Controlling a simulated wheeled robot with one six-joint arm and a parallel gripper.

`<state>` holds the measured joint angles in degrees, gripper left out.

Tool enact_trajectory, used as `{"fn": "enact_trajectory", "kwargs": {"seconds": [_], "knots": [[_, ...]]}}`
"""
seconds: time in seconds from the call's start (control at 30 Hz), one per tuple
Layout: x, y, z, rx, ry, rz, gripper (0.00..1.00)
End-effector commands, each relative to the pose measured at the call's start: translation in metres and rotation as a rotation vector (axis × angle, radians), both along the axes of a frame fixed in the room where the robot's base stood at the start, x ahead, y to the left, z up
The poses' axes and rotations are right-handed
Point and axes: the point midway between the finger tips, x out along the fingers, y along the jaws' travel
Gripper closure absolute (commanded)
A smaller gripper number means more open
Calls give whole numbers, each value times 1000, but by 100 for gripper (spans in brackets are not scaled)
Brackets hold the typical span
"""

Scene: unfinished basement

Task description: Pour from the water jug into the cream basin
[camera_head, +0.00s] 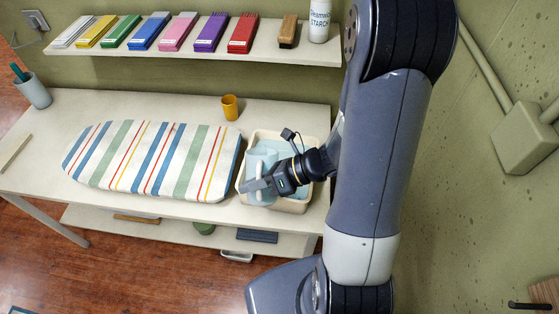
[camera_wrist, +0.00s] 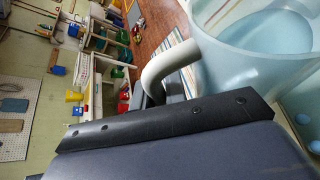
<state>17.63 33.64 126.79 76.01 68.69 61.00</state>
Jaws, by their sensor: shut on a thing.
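The pale blue water jug (camera_head: 262,156) is at the left part of the cream basin (camera_head: 292,206), within its outline in the head view. Whether it touches the basin is unclear. My gripper (camera_head: 258,186) is shut on the jug's whitish handle, which shows in the wrist view (camera_wrist: 172,62). In that view the jug (camera_wrist: 285,75) fills the right side, with pale blue liquid visible inside. A large gripper finger hides the grip itself. Pale blue shows inside the basin. My wrist covers part of the basin, and the jug's tilt is hard to judge.
A striped ironing board (camera_head: 150,158) lies just left of the basin. An orange cup (camera_head: 230,107) stands behind it, and a grey cup (camera_head: 33,91) is at the far left. A wall shelf (camera_head: 190,50) holds several coloured boxes and a starch bottle (camera_head: 319,20).

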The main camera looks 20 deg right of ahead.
Motion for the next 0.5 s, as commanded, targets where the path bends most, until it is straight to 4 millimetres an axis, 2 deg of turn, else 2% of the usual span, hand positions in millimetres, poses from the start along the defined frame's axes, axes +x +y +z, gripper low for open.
{"fn": "enact_trajectory", "kwargs": {"seconds": [0.5], "knots": [[3, -1, 4, 23, 68, 0, 100]]}}
